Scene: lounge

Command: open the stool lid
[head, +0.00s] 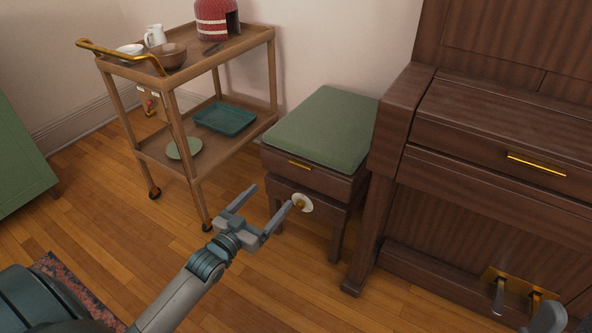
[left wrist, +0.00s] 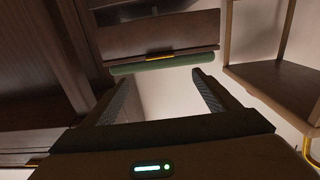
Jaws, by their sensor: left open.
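The stool has a green padded lid (head: 325,128) on a dark brown wooden body (head: 322,203), in front of the wall. The lid lies flat and looks closed. A brass handle (head: 299,164) is on the wooden front just below the cushion. The wrist view shows the stool upside down, with the green pad (left wrist: 165,64) and the handle (left wrist: 172,56) ahead of the fingers. My left gripper (head: 273,197) is open and empty, in front of the stool and lower than the handle in the picture, apart from it.
A wooden trolley (head: 250,42) with bowls, a mug and a green tray (head: 224,118) stands left of the stool. A dark wooden piano (head: 480,160) stands close on the right. A white disc (head: 304,203) with a brass centre shows beside my left fingertip. The wooden floor in front is clear.

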